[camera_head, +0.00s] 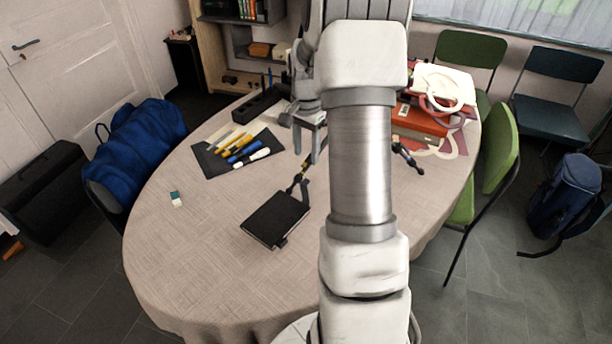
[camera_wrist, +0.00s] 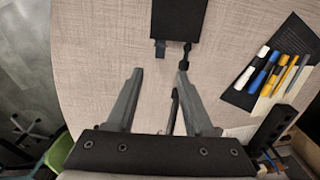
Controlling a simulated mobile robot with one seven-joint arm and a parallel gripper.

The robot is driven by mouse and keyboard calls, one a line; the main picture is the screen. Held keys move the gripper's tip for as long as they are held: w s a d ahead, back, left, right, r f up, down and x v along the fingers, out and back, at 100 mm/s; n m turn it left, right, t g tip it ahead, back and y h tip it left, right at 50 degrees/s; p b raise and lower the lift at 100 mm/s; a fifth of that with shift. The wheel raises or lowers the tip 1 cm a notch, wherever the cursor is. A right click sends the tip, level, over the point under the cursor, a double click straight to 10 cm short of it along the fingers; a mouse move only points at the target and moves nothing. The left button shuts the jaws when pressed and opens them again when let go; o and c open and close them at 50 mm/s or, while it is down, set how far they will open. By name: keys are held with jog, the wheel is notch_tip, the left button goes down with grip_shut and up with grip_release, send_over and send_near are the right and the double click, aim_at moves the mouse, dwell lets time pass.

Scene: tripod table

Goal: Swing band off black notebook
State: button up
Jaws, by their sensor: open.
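Another tab (camera_head: 282,243) shows at the opposite edge. The rest of the band cannot be made out against the dark cover. My gripper (camera_wrist: 158,74) is open and empty, its fingertips just short of the notebook edge in the wrist view. It also shows in the head view (camera_head: 307,148), beyond the notebook.
A thin black jointed object (camera_head: 301,185) lies by the notebook's far edge, reaching toward my fingers. Pens and markers (camera_head: 240,148) lie on a dark mat at left. The table's front left is clear.

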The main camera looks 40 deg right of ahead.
aim_at(307, 180)
notch_tip(307, 180, down, 9)
jog(key=shift+r+b, duration=0.1)
jog(key=shift+b, duration=0.25)
grip_shut()
